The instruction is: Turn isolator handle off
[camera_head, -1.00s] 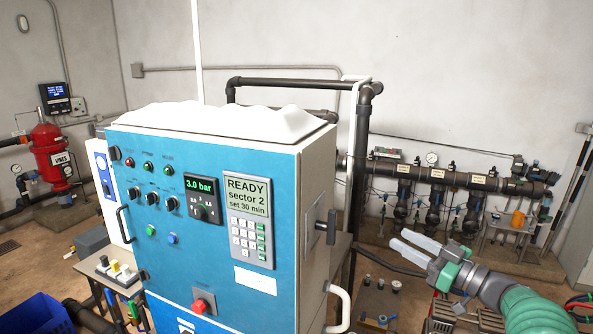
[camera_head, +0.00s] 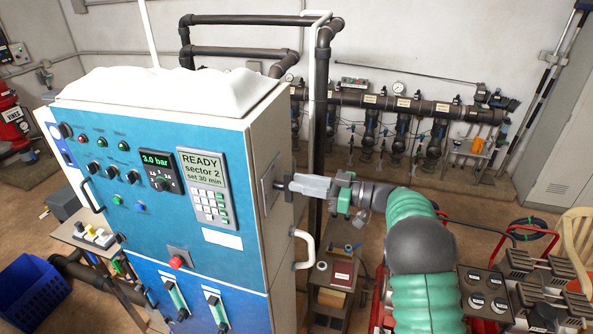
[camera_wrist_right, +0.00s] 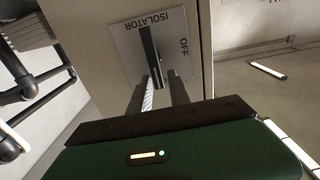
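The isolator handle (camera_wrist_right: 148,50) is a dark bar on a square plate (camera_wrist_right: 178,30) marked ISOLATOR and OFF in the right wrist view. The bar stands slightly tilted there, and its tip does not point at the word OFF. In the head view the handle (camera_head: 279,184) is on the side of the blue-fronted cabinet (camera_head: 130,165), partly hidden by my fingers. My right gripper (camera_wrist_right: 162,82) is at the handle, its fingers apart on either side of the bar's near end. I cannot tell whether they touch it. My left gripper is not in view.
A white curved door handle (camera_head: 304,250) sticks out below the isolator. Dark pipes (camera_head: 322,120) rise behind the cabinet. A small stand (camera_head: 335,280) and red-framed equipment (camera_head: 480,290) are near my right arm. The pipe manifold (camera_head: 400,105) runs along the back wall.

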